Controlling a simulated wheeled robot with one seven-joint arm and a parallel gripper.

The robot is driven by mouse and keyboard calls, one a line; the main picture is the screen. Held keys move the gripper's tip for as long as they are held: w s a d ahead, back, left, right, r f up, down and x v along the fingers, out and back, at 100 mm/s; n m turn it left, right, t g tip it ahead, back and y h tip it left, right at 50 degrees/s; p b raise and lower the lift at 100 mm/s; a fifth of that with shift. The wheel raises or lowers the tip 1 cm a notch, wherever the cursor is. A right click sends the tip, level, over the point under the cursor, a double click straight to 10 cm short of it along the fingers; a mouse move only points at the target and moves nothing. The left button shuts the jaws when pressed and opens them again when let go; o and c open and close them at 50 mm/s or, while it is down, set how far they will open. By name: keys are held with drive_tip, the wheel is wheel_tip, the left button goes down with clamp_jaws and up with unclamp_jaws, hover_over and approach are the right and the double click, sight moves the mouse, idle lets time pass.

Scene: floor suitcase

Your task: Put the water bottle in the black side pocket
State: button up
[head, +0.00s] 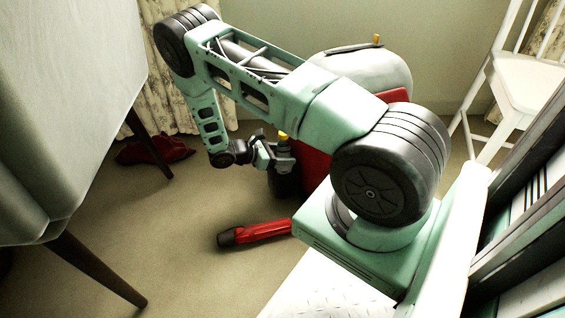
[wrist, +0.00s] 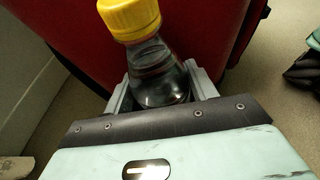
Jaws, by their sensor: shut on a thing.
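The water bottle is clear with a yellow cap (wrist: 130,16). In the wrist view its clear body (wrist: 155,70) stands between the two fingers of my gripper (wrist: 160,84), which is shut on it. In the head view the yellow cap (head: 283,135) shows just above my gripper (head: 284,154). The black side pocket (head: 286,184) appears as a dark shape just below my gripper, against the side of the red suitcase (head: 313,172). The suitcase also fills the back of the wrist view (wrist: 205,30). The bottle's lower part is hidden, so I cannot tell whether it is inside the pocket.
A red flashlight (head: 258,233) with a dark head lies on the floor in front of the suitcase. A dark red cloth-like heap (head: 155,150) lies by the curtain. A pale rounded object (head: 368,72) stands behind the suitcase. A white chair (head: 530,85) is at right.

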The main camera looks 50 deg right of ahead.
drive_tip(key=shift+f, duration=1)
drive_tip(key=shift+f+b, duration=0.15)
drive_tip(key=shift+b, duration=0.15)
drive_tip(key=o, duration=1.1)
drive_tip(key=shift+p+v, duration=2.8)
drive_tip(key=shift+v, duration=3.25)
